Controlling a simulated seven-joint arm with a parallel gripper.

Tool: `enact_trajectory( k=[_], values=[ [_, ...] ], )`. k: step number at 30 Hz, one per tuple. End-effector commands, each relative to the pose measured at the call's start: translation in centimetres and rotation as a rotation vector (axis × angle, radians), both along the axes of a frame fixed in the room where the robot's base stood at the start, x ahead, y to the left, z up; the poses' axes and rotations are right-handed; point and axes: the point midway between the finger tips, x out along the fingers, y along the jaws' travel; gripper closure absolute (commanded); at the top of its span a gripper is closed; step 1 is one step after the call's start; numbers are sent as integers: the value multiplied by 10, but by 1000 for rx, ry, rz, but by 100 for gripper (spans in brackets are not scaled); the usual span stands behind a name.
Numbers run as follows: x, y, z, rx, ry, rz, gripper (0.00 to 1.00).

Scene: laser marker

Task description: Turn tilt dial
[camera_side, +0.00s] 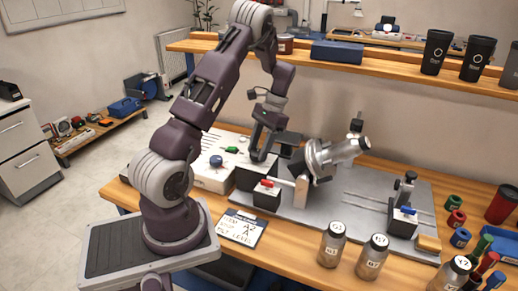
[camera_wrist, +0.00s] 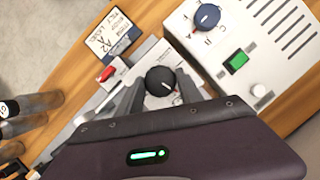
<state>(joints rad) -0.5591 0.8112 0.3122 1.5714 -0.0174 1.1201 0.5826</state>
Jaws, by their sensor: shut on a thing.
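In the wrist view, a round black dial (camera_wrist: 161,80) with a pale mark near its lower right edge sits between the two fingers of my gripper (camera_wrist: 160,87). The fingers are shut on the sides of the dial. In the side view, my gripper (camera_side: 260,152) points down over a small dark box (camera_side: 251,177), and the dial is hidden there by the fingers. A silver metal tumbler (camera_side: 340,150) lies tilted in a holder to the right, its closed end raised to the right.
A white control box with a blue knob (camera_side: 215,161) and green switch (camera_side: 232,149) stands left of my gripper. A red switch (camera_side: 267,184) is close in front. A written card (camera_side: 240,227) and several glass jars (camera_side: 332,244) occupy the bench front.

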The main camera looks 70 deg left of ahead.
Motion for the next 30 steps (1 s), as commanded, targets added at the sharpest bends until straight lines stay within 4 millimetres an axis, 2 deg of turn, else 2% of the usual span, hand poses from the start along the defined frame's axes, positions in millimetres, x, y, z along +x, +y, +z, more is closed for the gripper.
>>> enact_trajectory(
  k=[30],
  values=[
    [-4, 4, 0, -1, -1, 958, 97]
  ],
)
